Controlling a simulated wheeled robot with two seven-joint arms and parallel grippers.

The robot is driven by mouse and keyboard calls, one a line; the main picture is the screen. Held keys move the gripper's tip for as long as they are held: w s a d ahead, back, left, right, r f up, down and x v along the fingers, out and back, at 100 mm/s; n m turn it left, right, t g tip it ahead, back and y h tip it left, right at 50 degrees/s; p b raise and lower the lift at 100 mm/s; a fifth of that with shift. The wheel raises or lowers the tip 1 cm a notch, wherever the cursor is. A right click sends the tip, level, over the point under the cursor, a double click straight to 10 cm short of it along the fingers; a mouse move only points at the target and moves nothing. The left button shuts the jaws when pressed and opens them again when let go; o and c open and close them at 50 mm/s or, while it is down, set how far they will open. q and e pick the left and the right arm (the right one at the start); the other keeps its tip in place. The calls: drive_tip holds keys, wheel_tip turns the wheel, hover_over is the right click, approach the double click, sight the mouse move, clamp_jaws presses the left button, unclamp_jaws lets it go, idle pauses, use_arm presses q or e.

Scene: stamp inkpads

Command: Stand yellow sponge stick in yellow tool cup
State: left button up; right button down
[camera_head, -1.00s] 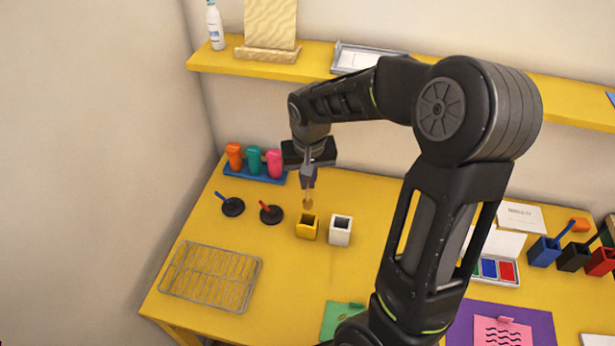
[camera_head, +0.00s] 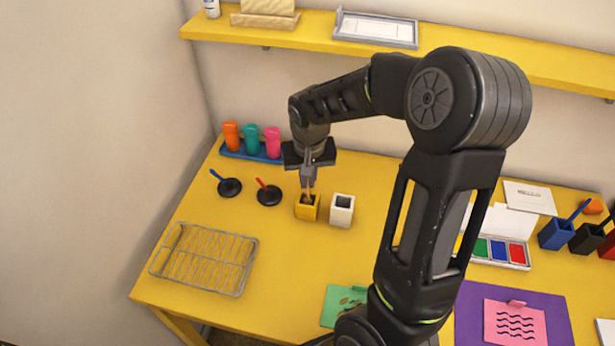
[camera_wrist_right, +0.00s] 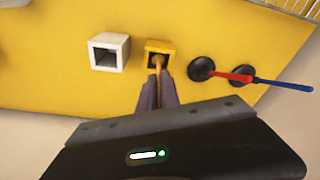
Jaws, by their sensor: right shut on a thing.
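The yellow tool cup (camera_head: 306,211) stands on the yellow table, left of a white cup (camera_head: 341,210). My right gripper (camera_head: 308,180) is directly above the yellow cup, pointing down, shut on the yellow sponge stick (camera_head: 308,190). In the right wrist view, the stick (camera_wrist_right: 157,67) runs from between the fingers (camera_wrist_right: 157,93) to the opening of the yellow cup (camera_wrist_right: 163,46). Its lower end appears at or just inside the opening; the exact depth is hard to tell. My left gripper is not in view.
Two black round pads with a blue handle (camera_head: 229,187) and a red handle (camera_head: 269,195) lie left of the cup. Orange, teal and pink bottles (camera_head: 272,142) stand behind on a blue tray. A wire rack (camera_head: 205,258) lies front left. A shelf (camera_head: 290,36) runs above the back.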

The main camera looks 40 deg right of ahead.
drive_tip(key=shift+f, duration=0.35)
drive_tip(key=c, duration=1.5)
unclamp_jaws()
wheel_tip(320, 180, up, 8)
drive_tip(key=s, duration=0.1)
drive_tip(key=shift+a+b, duration=0.3)
drive_tip(key=shift+b, duration=0.1)
